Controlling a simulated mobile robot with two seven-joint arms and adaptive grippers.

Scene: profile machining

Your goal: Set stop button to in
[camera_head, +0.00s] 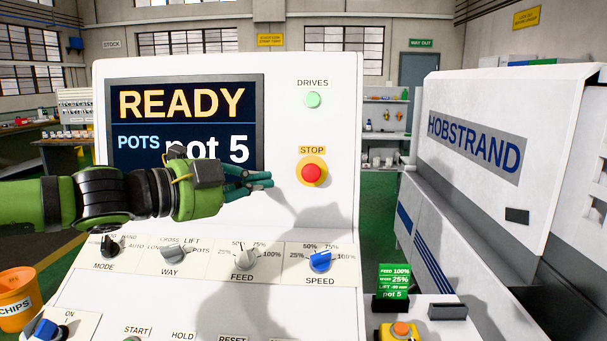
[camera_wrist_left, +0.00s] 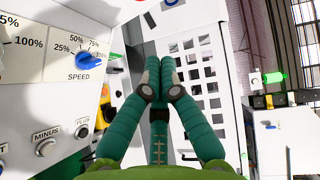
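The stop button (camera_head: 312,172) is a red cap on a yellow round base under the STOP label, on the white control panel (camera_head: 305,225). I cannot tell from this view whether it is pressed in. My left gripper (camera_head: 268,179) is left of the button, in front of the panel, its fingertips apart from the button. In the left wrist view its teal fingers (camera_wrist_left: 169,66) lie close together with nothing between them. My right gripper is in neither view.
The panel's screen (camera_head: 186,120) reads READY. A green drives lamp (camera_head: 312,100) is above the button. The blue speed knob (camera_head: 320,262) and feed knob (camera_head: 243,258) are below. The large white HOBSTRAND machine (camera_head: 480,130) stands at the right.

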